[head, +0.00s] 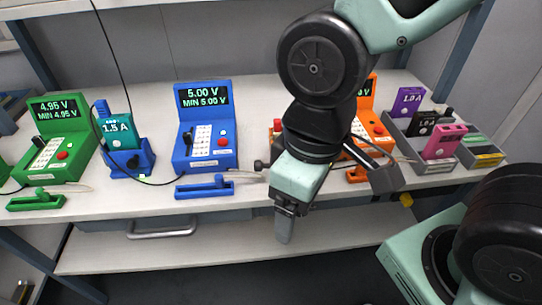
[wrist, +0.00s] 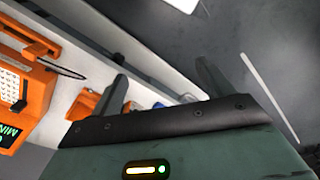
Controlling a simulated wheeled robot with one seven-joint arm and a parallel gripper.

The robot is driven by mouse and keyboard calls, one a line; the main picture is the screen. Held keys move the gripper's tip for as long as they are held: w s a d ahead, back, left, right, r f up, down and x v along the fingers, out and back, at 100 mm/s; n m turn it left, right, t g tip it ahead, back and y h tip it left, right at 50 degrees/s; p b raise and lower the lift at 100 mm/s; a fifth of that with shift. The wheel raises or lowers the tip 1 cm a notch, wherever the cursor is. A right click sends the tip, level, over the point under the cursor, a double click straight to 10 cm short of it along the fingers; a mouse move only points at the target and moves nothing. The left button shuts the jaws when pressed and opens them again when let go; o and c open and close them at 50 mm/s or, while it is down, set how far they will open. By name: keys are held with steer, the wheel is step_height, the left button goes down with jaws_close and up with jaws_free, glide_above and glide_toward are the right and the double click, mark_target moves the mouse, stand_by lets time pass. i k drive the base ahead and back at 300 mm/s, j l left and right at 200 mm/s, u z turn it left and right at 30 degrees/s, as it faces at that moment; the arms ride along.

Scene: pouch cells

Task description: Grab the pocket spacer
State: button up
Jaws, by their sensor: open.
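I cannot tell for sure which thing is the pocket spacer. A grey tray (head: 463,163) at the right of the bench holds a purple module (head: 408,101), a black module (head: 421,123) and a pink module (head: 444,142). Low green (head: 474,141) and yellow (head: 487,160) pieces lie in its right part. My gripper (head: 284,238) points down in front of the bench's front edge, left of the tray and apart from it. In the wrist view my gripper (wrist: 160,76) has its two fingers spread with nothing between them.
A green tester (head: 63,140), a blue tester (head: 203,125) and an orange tester (head: 369,125) stand on the white bench (head: 255,100). A teal module (head: 117,130) sits in a blue holder (head: 128,160). Thin cables hang about. A lower shelf (head: 180,253) lies beneath.

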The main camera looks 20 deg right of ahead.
mark_target(276, 131)
steer(key=z, duration=1.3)
steer(key=k+j+z, duration=0.15)
steer(key=k+j, duration=0.3)
steer(key=j, duration=0.25)
steer(key=k+j+z, duration=0.2)
steer(key=k+j, duration=0.3)
steer(key=j, duration=0.2)
